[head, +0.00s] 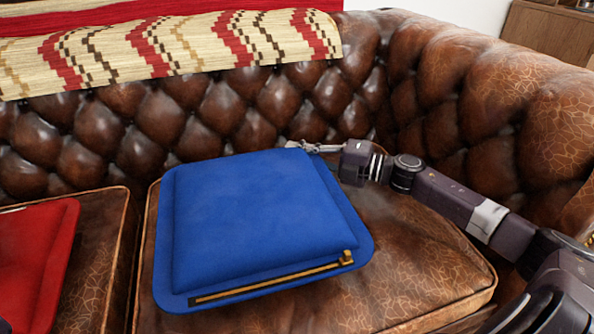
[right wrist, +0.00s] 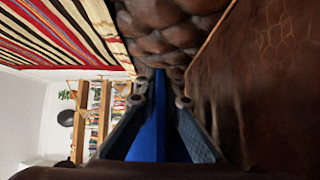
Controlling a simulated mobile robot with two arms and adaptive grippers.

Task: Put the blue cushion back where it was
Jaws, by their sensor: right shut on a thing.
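The blue cushion (head: 255,218) lies on the right part of the brown leather sofa, its zipped edge facing me. It looks roughly flat over the seat cushion (head: 420,265); whether it fully rests there I cannot tell. My right gripper (head: 302,147) is at the cushion's far right corner. In the right wrist view, my right gripper (right wrist: 158,102) has its two fingers on either side of the blue cushion's edge (right wrist: 158,135), shut on it. My left gripper is not in view.
A red cushion (head: 35,255) lies on the seat at the left. A striped woven blanket (head: 180,45) hangs over the tufted backrest (head: 240,105). The rolled sofa arm (head: 530,120) rises at the right. Bare seat leather shows right of the blue cushion.

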